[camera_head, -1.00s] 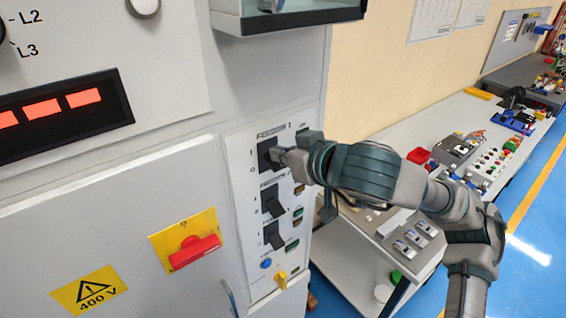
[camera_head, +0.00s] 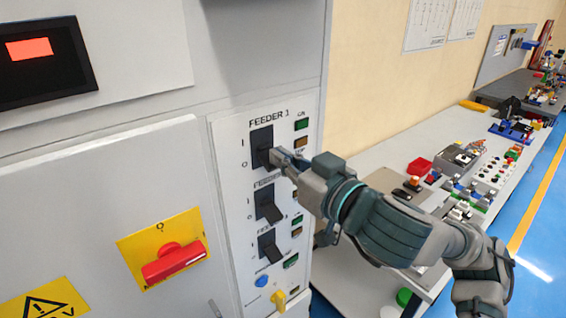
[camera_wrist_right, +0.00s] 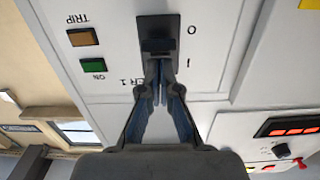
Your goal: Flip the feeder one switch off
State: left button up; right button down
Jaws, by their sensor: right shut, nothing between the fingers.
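The feeder one switch (camera_head: 262,139) is a black rotary-style or lever switch on the white panel, under the label FEEDER 1, with I above and O below. In the upside-down right wrist view its black plate and lever (camera_wrist_right: 158,43) are straight ahead of the fingers. My right gripper (camera_head: 279,156) is shut and empty, its tips at the lever from the right; it also shows in the wrist view (camera_wrist_right: 158,88). The tips overlap the plate, and I cannot tell whether they touch the lever. The lever's exact position is partly hidden. My left gripper is not in view.
Two more black feeder switches (camera_head: 268,205) sit below, with small green and brown buttons (camera_head: 301,125) beside them. A red handle (camera_head: 174,262) on a yellow plate is at lower left. A cluttered workbench (camera_head: 370,157) stands right of the cabinet.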

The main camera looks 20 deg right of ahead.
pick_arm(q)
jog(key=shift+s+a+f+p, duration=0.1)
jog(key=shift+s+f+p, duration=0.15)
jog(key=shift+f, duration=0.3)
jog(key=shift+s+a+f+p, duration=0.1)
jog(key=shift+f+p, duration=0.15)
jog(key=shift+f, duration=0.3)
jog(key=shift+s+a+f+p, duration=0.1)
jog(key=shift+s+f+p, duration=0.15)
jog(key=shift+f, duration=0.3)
pick_arm(e)
jog(key=r+v, duration=0.1)
jog(key=v, duration=1)
jog(key=shift+r, duration=0.35)
jog(key=shift+s, duration=0.1)
